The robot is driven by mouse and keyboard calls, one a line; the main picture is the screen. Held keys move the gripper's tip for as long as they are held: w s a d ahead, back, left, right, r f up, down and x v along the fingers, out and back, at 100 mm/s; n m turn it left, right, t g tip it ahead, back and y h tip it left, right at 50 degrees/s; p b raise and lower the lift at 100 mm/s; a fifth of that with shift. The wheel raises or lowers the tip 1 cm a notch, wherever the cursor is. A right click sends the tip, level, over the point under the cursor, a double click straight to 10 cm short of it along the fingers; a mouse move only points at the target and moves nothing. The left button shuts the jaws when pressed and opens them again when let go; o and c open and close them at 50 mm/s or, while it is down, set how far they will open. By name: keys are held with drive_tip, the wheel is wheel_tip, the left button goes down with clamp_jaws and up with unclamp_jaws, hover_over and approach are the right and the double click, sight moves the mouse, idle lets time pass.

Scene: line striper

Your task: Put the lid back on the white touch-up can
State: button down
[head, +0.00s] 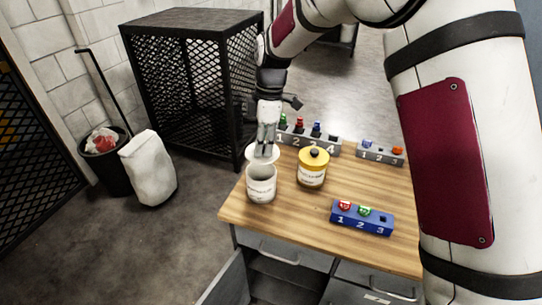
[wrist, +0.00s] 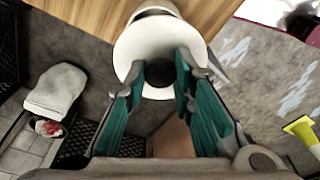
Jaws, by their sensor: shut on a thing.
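The white touch-up can (head: 261,188) stands upright near the left edge of the wooden table, its top open. My gripper (head: 264,150) is shut on the dark knob (wrist: 159,73) of a round white lid. In the head view the lid (head: 252,153) shows just above and behind the can's rim, apart from the opening. In the wrist view the lid (wrist: 140,45) lies across the fingertips and hides most of what is beyond it. A pale and dark rounded edge, probably the can, shows past its top.
A yellow can (head: 312,172) with a black knob stands just right of the white can. A blue numbered block (head: 361,217) is at the front right. Grey numbered racks (head: 310,142) (head: 380,153) line the back. A black mesh cage (head: 190,85) stands behind.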

drive_tip(key=shift+w+a, duration=0.25)
drive_tip(key=shift+f+b, duration=0.45)
drive_tip(key=shift+f, duration=2.7)
drive_tip(key=shift+f+b, duration=0.15)
drive_tip(key=shift+b, duration=0.4)
idle(0.6)
drive_tip(key=c, duration=0.8)
unclamp_jaws()
drive_tip(key=shift+r+p, duration=0.45)
drive_tip(key=shift+r, duration=3.1)
